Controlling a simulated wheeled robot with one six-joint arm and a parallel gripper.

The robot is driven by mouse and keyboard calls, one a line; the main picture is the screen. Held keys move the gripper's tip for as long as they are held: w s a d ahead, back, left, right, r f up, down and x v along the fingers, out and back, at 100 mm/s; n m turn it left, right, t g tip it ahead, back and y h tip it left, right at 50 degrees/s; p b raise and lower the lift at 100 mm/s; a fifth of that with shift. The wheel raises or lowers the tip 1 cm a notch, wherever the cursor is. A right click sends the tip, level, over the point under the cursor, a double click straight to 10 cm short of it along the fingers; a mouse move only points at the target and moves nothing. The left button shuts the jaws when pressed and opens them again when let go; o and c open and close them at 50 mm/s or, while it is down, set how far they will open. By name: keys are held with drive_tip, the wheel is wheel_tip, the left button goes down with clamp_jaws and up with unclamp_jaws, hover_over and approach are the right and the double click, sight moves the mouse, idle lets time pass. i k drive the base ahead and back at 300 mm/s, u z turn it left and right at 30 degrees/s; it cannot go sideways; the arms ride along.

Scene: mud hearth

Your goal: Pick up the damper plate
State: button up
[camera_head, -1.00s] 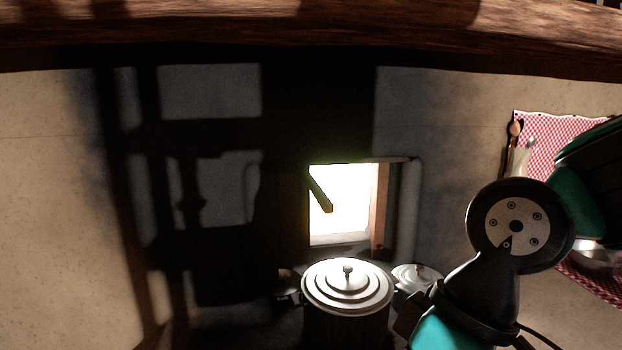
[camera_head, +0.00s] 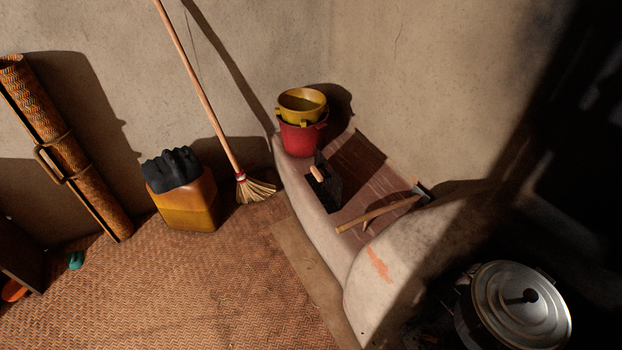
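A dark plate-like piece (camera_head: 328,188) with a short wooden grip stands on the clay ledge at the corner, just below the stacked buckets. It looks like the damper plate, but shadow hides its full outline. A dark patch beside it may be an opening in the ledge or part of the piece; I cannot tell which. My gripper is not in view.
Red and yellow buckets (camera_head: 301,136) are stacked on the clay ledge (camera_head: 305,205). A wooden-handled tool (camera_head: 375,214) lies on it. A lidded pot (camera_head: 520,305) stands at lower right. A broom (camera_head: 205,95) leans beside a yellow jerrycan (camera_head: 188,206). The woven floor mat (camera_head: 210,290) is mostly clear.

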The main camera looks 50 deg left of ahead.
sight(328, 185)
drive_tip(key=u, duration=2.2)
drive_tip(key=i, duration=0.65)
drive_tip(key=u, duration=0.9)
drive_tip(key=i, duration=1.8)
drive_tip(key=z, duration=1.1)
drive_tip(key=i, duration=0.65)
drive_tip(key=z, duration=0.55)
